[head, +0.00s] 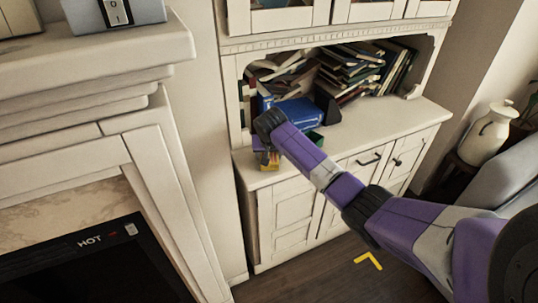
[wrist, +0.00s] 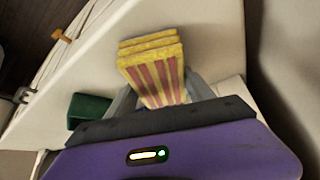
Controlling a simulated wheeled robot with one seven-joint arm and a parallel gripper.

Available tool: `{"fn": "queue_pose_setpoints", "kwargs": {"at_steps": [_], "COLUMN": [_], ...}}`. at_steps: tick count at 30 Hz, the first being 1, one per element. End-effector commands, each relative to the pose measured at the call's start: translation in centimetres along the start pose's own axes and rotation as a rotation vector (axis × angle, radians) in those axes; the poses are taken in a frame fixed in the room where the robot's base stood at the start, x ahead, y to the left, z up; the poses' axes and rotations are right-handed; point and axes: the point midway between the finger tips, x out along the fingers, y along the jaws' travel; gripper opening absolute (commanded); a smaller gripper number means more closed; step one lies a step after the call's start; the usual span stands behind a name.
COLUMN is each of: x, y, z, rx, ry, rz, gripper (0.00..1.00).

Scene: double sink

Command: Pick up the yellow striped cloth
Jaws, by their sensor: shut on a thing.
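The yellow striped cloth (wrist: 155,72) is a folded, layered yellow bundle with reddish stripes, in the middle of the wrist view. My gripper (wrist: 160,95) has one grey finger on each side of it and is shut on it. In the head view the cloth (head: 270,166) is a small yellow patch below the dark end of my arm, at the left front corner of the cabinet counter (head: 385,122). My arm hides part of it there. I cannot tell whether the cloth touches the counter.
A dark green object (wrist: 88,110) sits on the counter beside the cloth. Blue books (head: 300,112) and stacked books (head: 350,70) fill the shelf behind. A white mantel (head: 100,60) stands at the left, a white jug (head: 488,133) at the right. The counter's right part is clear.

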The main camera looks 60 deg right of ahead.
Motion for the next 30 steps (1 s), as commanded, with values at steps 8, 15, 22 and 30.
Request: {"fn": "queue_pose_setpoints", "kwargs": {"at_steps": [8, 15, 22, 30], "x": [-2.6, -8.3, -13.5, -16.8], "y": [-0.1, -0.2, -0.1, -0.1], "z": [-1.6, -4.9, -7.9, -9.7], "rx": [0.000, 0.000, 0.000, 0.001], "ry": [0.004, 0.006, 0.005, 0.002], "rz": [-0.002, -0.004, -0.003, -0.001], "gripper": [0.16, 0.16, 0.16, 0.16]}}
